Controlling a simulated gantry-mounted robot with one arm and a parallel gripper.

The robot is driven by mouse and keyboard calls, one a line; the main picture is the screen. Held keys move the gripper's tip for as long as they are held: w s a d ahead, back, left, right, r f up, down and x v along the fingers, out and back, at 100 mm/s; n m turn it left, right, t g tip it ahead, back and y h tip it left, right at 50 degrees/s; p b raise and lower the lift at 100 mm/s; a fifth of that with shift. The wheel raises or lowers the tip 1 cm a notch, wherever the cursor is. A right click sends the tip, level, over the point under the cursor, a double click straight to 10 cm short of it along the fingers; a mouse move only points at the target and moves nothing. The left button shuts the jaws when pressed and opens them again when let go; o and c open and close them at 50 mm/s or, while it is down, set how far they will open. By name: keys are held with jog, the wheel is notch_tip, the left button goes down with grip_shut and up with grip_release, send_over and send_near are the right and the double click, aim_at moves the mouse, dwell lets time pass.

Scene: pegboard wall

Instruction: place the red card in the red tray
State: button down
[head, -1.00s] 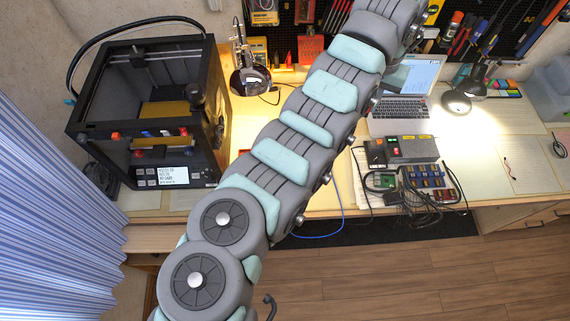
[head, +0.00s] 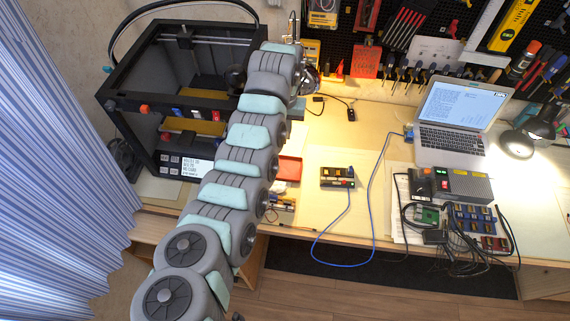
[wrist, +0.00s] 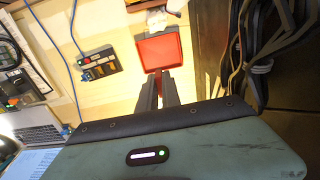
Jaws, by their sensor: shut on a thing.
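The red tray (wrist: 160,50) lies on the bench, square with a raised rim, near the top middle of the wrist view. In the head view only its right part (head: 289,168) shows beside my arm. My gripper (wrist: 158,90) points toward the tray's near edge in the wrist view, its two dark fingers close together. It is shut on the red card, which is hard to pick out against the red tray behind the fingers. In the head view my arm hides the gripper and the card.
A 3D printer (head: 125,120) stands left of my arm. A small circuit module (head: 338,177) with a blue cable lies right of the tray. The laptop (head: 455,115), a power box (head: 462,185) and loose cables are further right. The bench between module and laptop is mostly clear.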

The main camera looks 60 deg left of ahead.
aim_at(285, 142)
jog(key=shift+f+b, duration=2)
jog(key=shift+f, duration=6.05)
jog(key=shift+f, duration=0.2)
jog(key=c, duration=1.5)
grip_release()
jog(key=shift+c, duration=0.2)
jog(key=shift+r, duration=0.1)
notch_tip(285, 142, up, 11)
jog(key=p, duration=0.4)
jog(key=shift+w+a+f, duration=0.1)
jog(key=shift+f, duration=0.1)
jog(key=shift+r, duration=0.85)
